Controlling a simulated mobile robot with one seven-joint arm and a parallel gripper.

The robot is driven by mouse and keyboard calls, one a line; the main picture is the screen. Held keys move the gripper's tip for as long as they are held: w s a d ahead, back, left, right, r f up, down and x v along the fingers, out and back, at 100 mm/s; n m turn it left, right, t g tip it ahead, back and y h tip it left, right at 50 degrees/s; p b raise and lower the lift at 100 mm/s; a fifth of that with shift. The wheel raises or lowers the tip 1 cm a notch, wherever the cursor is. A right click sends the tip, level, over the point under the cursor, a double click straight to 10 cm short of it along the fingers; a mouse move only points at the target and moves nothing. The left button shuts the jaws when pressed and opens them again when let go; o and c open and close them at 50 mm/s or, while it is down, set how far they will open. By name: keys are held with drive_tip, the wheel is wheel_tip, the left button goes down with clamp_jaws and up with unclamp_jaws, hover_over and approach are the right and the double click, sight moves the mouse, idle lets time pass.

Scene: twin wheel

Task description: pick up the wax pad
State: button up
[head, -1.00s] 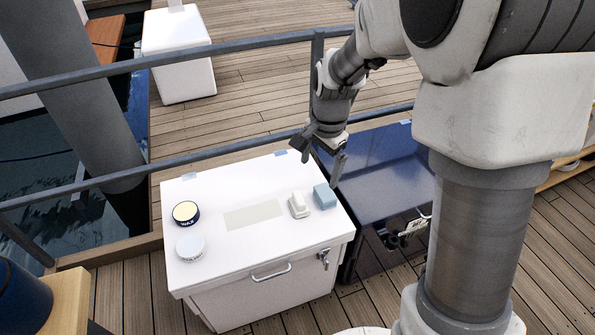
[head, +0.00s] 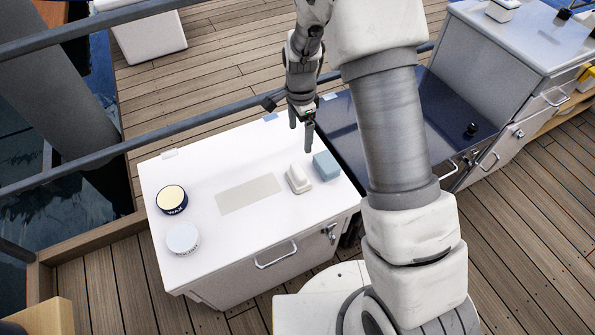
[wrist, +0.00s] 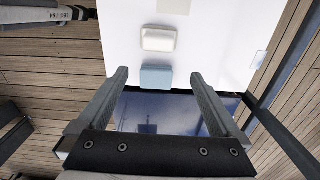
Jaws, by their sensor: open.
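A white block with a raised top (head: 298,178) and a light blue block (head: 326,165) sit side by side at the right end of the white cabinet top (head: 215,160). I cannot tell for sure which is the wax pad. My gripper (head: 301,140) is open and empty, fingers pointing down, above the back right part of the top. In the wrist view, the blue block (wrist: 156,77) shows between the open fingertips, with the white block (wrist: 158,39) just beyond it. Neither block is visibly touched.
A wax tin (head: 172,199) and a pale-lidded tin (head: 183,239) stand at the left of the top. A grey-beige rectangle (head: 248,194) lies mid-top. A rail (head: 215,118) runs behind. A dark blue glossy surface (head: 440,115) adjoins on the right.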

drive_tip(key=b, duration=0.2)
approach(299, 170)
wheel_tip(299, 170, down, 5)
drive_tip(key=shift+w+d+f, duration=0.1)
drive_tip(key=shift+w+d, duration=0.05)
drive_tip(key=f, duration=0.1)
drive_tip(key=f+b, duration=0.1)
drive_tip(key=f, duration=0.2)
drive_tip(key=shift+s+a+f, duration=0.15)
drive_tip(key=shift+s+a, duration=0.05)
drive_tip(key=shift+s, duration=0.05)
drive_tip(key=shift+f, duration=0.5)
drive_tip(key=shift+c, duration=0.2)
drive_tip(key=shift+r, duration=0.1)
drive_tip(key=c, duration=1)
